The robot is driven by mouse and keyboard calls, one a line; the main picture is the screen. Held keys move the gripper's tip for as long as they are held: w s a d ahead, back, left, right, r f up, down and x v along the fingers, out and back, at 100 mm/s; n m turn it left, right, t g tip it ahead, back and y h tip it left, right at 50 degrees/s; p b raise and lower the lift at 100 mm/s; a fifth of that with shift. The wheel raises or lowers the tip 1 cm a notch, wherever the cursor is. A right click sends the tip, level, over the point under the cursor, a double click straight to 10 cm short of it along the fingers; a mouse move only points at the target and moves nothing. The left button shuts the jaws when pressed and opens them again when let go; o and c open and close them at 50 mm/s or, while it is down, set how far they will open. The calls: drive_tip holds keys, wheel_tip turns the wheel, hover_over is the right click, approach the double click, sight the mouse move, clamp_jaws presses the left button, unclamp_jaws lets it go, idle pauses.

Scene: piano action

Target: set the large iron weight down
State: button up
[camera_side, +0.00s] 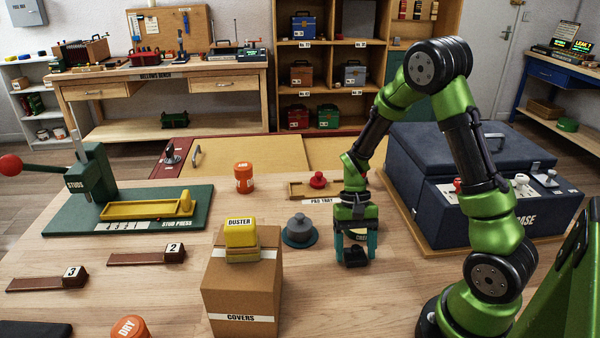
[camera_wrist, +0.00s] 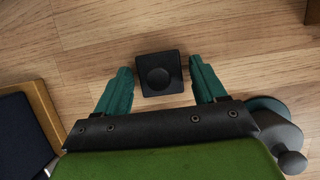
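A dark square block with a round knob on top, which looks like the large iron weight (camera_wrist: 159,76), stands between the two teal fingers of my gripper (camera_wrist: 161,80) in the wrist view. A narrow gap shows on each side of it, so my gripper is open around it. In the side view my gripper (camera_side: 355,256) points down, low over the wooden table, right of the cardboard box. The dark weight (camera_side: 356,254) is partly hidden by the fingers there. It appears to be at table level.
A grey round weight with a knob (camera_side: 300,226) sits on a teal disc just left of my gripper. A COVERS box (camera_side: 240,290) carries a yellow duster (camera_side: 241,235). Behind lies the pad tray (camera_side: 300,190); to the right stands a blue case (camera_side: 470,190).

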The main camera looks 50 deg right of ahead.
drive_tip(key=shift+r, duration=0.1)
drive_tip(key=v, duration=1.2)
drive_tip(key=shift+s+a+r+n+t+h, duration=0.2)
drive_tip(key=shift+s+a+r+n+t, duration=0.85)
drive_tip(key=shift+a+r+t, duration=0.9)
drive_tip(key=shift+s+a+r+n+t+h, duration=0.2)
drive_tip(key=shift+s+a+r+n+t, duration=0.4)
drive_tip(key=shift+s+a+r+t, duration=1.35)
drive_tip(key=shift+s+a+r+n+t+h, duration=0.2)
drive_tip(key=shift+s+a+r+n+t, duration=0.85)
drive_tip(key=shift+a+r, duration=1.5)
drive_tip(key=shift+w+a+f+t, duration=0.1)
drive_tip(key=shift+w+t, duration=0.15)
drive_tip(key=shift+w, duration=0.1)
